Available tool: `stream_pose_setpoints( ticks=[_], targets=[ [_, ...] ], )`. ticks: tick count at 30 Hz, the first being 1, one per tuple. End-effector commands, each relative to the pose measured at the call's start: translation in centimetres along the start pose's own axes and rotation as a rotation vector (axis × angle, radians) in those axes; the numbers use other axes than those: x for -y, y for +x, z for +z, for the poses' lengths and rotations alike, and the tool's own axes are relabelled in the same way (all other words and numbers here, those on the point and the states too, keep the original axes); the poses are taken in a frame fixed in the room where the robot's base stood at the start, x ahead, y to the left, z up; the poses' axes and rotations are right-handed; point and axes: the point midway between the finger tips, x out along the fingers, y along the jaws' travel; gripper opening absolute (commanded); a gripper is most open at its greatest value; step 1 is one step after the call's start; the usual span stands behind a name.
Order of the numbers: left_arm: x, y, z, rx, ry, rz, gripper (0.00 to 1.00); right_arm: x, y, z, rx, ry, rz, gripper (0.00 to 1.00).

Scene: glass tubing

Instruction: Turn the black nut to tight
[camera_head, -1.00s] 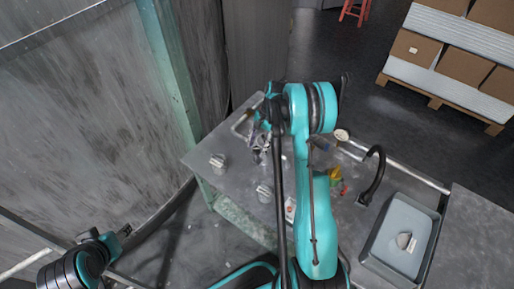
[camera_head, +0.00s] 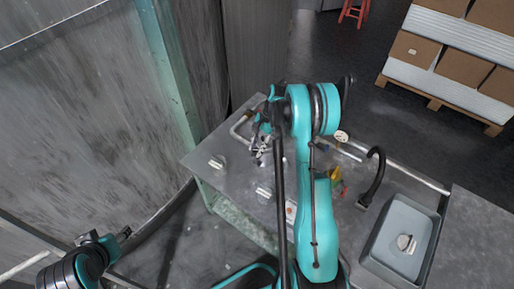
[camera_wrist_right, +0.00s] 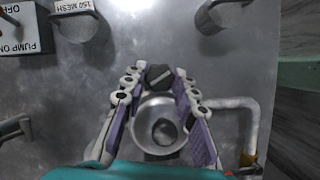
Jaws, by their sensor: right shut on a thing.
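In the right wrist view the black nut (camera_wrist_right: 159,75) sits between the fingertips of my right gripper (camera_wrist_right: 158,82), which is shut on it. A round, shiny clear or metallic part (camera_wrist_right: 158,125) lies between the two fingers below the nut. In the head view my right gripper (camera_head: 260,155) is over the left part of the grey bench, and the nut is too small or hidden there. A bent pale tube (camera_wrist_right: 230,103) with a brass-coloured end runs beside the right finger. My left gripper (camera_head: 124,233) is at the lower left, away from the bench; its jaws are unclear.
Two grey cups (camera_head: 217,162) (camera_head: 264,192) stand near the front edge of the bench (camera_head: 205,178). A pump label (camera_wrist_right: 20,38) lies at the wrist view's left. A black faucet (camera_head: 376,175) and grey sink (camera_head: 372,252) are at the right. A wall panel (camera_head: 90,110) stands left.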

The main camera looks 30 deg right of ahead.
Motion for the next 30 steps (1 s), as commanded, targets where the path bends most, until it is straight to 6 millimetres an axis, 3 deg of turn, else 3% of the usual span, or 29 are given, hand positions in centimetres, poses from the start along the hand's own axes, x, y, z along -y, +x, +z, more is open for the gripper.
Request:
stream_pose_setpoints(
  ticks=[2,3,5,17,30],
  targets=[
    [0.0,0.0,0.0,0.000,0.000,0.000,0.49,0.0,0.0,0.0,-0.001,0.000,0.000,0.00],
    [0.0,0.0,0.0,0.000,0.000,0.000,0.49,0.0,0.0,0.0,-0.001,-0.001,0.000,0.36],
    [0.0,0.0,0.0,0.000,0.000,0.000,0.49,0.0,0.0,0.0,-0.001,-0.001,0.000,0.49],
    [0.0,0.0,0.0,0.000,0.000,0.000,0.49,0.0,-0.8,0.0,0.000,-0.001,0.001,0.49],
    [0.0,0.0,0.0,0.000,0.000,0.000,0.49,-0.1,-9.5,0.0,0.000,0.000,0.001,0.49]
  ],
)
